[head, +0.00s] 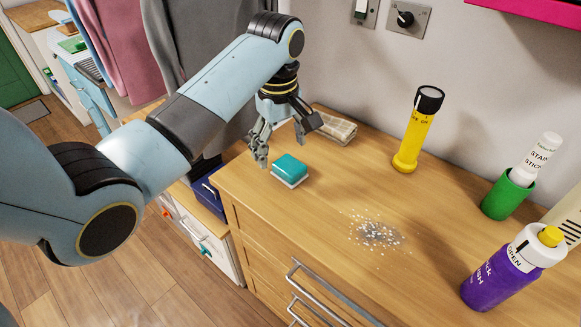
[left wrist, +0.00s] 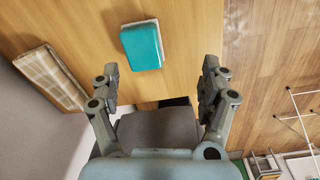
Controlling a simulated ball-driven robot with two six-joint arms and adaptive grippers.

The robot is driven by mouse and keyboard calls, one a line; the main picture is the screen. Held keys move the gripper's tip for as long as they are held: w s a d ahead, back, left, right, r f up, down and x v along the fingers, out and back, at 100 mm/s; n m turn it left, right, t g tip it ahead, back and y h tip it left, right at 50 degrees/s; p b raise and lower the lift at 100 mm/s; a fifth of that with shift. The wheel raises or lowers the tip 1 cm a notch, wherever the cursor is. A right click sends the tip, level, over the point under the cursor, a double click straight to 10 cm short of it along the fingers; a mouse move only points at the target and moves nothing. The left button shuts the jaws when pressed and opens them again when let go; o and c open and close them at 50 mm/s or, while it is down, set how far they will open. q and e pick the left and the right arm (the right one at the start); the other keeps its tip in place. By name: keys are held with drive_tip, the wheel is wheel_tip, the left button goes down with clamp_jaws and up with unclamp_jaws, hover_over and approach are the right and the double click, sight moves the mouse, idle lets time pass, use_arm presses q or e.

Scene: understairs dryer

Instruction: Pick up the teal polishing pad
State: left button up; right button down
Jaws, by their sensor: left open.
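The teal polishing pad (head: 290,168) lies on the wooden chest top near its left end, with a teal upper part and a pale base. In the left wrist view the pad (left wrist: 142,46) lies ahead of the fingertips, between their lines and nearer the left finger. My left gripper (head: 281,145) is open and empty, just above and behind the pad, pointing down. It also shows in the left wrist view (left wrist: 160,86), its fingers wide apart and not touching the pad. My right gripper is not in view.
A folded checked cloth (head: 335,127) lies behind the gripper. A yellow torch (head: 414,135) stands at the back. White specks (head: 377,233) are scattered mid-top. A green cup (head: 508,195) with a stain stick and a purple bottle (head: 503,275) stand at the right.

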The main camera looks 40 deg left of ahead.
sight(289, 164)
use_arm(q)
drive_tip(key=w+r+n, duration=0.2)
drive_tip(key=w+r, duration=0.1)
drive_tip(key=shift+n+g, duration=0.3)
wheel_tip(289, 164, down, 10)
drive_tip(key=shift+w+a+f, duration=0.1)
drive_tip(key=shift+f, duration=0.15)
drive_tip(key=c, duration=1.3)
drive_tip(key=shift+o, duration=0.2)
drive_tip(key=shift+r, duration=0.15)
